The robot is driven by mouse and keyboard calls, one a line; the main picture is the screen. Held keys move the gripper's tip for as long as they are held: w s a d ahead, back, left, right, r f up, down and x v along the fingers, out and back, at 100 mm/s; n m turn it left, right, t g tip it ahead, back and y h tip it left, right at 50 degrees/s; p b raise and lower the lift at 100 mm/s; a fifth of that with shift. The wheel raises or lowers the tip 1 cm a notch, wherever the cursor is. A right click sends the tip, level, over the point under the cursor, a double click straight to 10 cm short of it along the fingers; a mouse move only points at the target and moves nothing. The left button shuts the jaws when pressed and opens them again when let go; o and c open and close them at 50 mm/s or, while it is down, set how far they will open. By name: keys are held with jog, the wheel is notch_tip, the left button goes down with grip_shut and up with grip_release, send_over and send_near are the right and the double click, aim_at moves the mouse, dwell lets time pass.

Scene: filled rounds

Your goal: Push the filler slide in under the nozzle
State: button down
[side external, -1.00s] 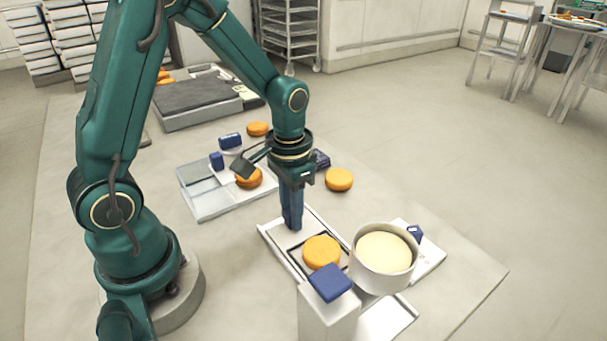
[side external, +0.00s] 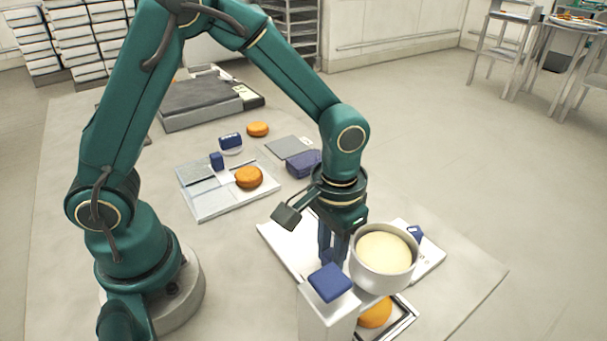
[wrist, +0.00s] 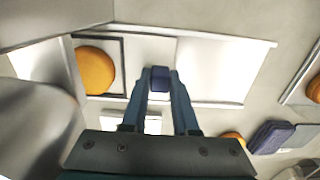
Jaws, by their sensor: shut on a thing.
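The filler slide (wrist: 118,93) is a dark-edged frame on a white track (wrist: 225,72). An orange round (wrist: 96,70) lies in it, and also shows in the side view (side external: 375,314), partly hidden below the pot. The cream-filled pot (side external: 384,250) stands above the track. A large grey shape at the left of the wrist view looks like part of the filler; the nozzle itself is hidden. My gripper (wrist: 160,80) is shut on a small blue knob (wrist: 159,86) at the slide's end. In the side view the fingers stand upright just left of the pot, partly behind the blue-topped post.
The white post with a blue cap (side external: 329,283) stands close in front of my fingers. A light tray (side external: 205,207) holding an orange round (side external: 249,177) lies behind left. A dark blue item (side external: 303,163) and a grey scale (side external: 200,100) are farther back.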

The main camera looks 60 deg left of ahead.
jog(key=c, duration=0.7)
grip_release()
jog(key=shift+d, duration=0.35)
jog(key=shift+a, duration=0.1)
jog(key=shift+r, duration=0.15)
jog(key=shift+r, duration=2.45)
